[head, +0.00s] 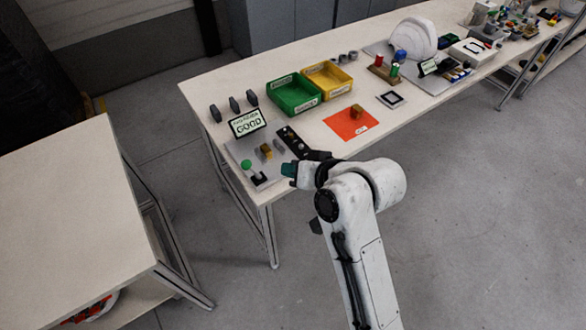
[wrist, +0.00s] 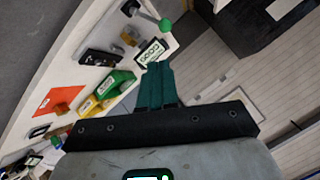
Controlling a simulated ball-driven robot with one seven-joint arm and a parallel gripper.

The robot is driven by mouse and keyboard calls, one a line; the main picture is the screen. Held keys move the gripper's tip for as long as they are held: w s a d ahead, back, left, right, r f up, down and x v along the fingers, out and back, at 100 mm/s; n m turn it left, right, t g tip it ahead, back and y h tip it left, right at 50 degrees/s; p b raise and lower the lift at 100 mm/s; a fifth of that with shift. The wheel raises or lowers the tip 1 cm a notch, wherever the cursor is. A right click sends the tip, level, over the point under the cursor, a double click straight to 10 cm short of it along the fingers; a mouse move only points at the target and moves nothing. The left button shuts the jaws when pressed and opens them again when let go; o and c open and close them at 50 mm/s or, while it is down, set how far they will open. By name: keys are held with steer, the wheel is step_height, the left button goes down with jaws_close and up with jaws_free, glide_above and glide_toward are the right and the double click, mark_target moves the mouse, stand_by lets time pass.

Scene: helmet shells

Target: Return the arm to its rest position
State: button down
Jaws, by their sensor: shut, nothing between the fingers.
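My arm reaches from the bottom of the head view to the near edge of the long workbench (head: 225,85). My gripper (head: 288,170) shows small and teal at its left end, close to the grey plate at the bench's near-left part. In the wrist view my gripper (wrist: 156,86) has its teal fingers pressed together, with nothing between them. The bench appears tilted on the left side of that view, beyond the fingers.
Green (head: 293,94) and yellow bins (head: 327,78), an orange sheet (head: 351,122) and a white helmet shell (head: 414,38) stand farther along. Open floor (head: 460,220) lies right.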

stand_by(0.5)
steer(key=s+d+f+m+g+h, duration=0.1)
steer(key=s+d+f+g+h, duration=0.15)
steer(key=s+d+f, duration=0.65)
steer(key=s+d+f+m+g+h, duration=0.15)
steer(key=s+d+f+h, duration=0.3)
steer(key=s+d, duration=0.8)
steer(key=s+d+f+g+h, duration=0.1)
steer(key=s+d+g, duration=0.1)
steer(key=s+d, duration=0.4)
steer(key=s, duration=0.4)
steer(key=shift+s+f+g, duration=0.2)
steer(key=shift+g, duration=0.1)
